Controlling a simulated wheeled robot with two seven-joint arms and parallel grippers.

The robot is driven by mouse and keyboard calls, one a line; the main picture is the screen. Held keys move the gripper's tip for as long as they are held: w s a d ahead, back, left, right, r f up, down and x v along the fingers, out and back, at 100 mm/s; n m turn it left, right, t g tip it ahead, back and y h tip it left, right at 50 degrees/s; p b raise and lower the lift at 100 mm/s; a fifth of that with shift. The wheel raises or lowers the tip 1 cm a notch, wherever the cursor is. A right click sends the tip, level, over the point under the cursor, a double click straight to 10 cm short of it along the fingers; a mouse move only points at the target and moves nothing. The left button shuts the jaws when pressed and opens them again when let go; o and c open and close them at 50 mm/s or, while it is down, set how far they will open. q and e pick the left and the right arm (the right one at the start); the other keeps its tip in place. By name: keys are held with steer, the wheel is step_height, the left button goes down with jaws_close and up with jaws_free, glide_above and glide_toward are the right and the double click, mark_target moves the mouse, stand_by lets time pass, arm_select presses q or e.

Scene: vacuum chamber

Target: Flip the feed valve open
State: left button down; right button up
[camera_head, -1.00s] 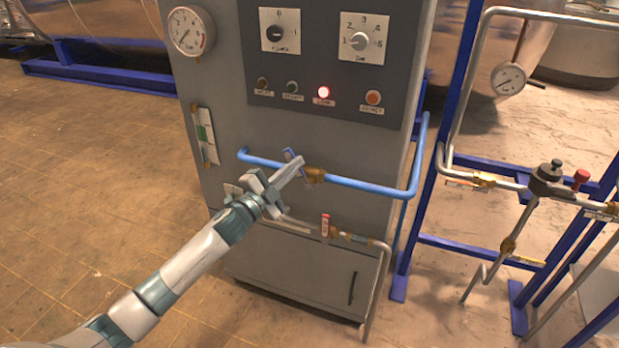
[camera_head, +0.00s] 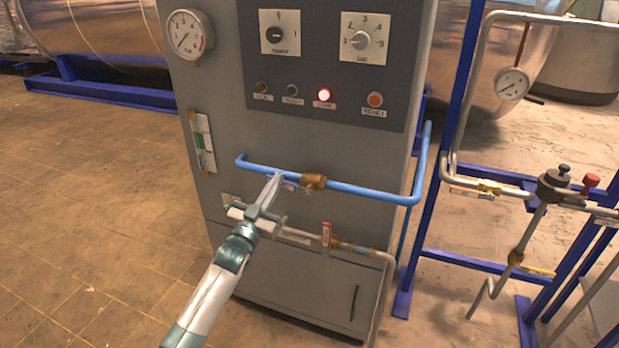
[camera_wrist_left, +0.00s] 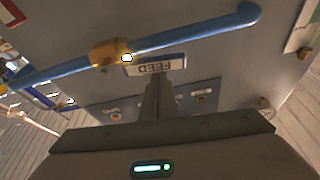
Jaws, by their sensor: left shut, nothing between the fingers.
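The feed valve has a brass body (camera_head: 314,182) on the blue pipe across the cabinet front. Its blue lever (camera_head: 290,183), with a white label, runs leftward from the body, roughly along the pipe. In the left wrist view the shut fingers (camera_wrist_left: 165,85) overlap the label's lower edge; contact is unclear. My right gripper is not in view.
Below is a grey pipe with a red-handled valve (camera_head: 326,234). A gauge (camera_head: 189,35) is at upper left. A blue frame (camera_head: 440,170) with pipework stands right. Floor at left is clear.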

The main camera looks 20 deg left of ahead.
arm_select(q)
steer(key=shift+a+f+n+y, duration=0.15)
steer(key=shift+f+n+y, duration=0.5)
steer(key=shift+n, duration=0.75)
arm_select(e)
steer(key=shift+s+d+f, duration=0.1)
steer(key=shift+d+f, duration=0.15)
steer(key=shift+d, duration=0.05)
arm_select(q)
steer(key=shift+f, duration=0.15)
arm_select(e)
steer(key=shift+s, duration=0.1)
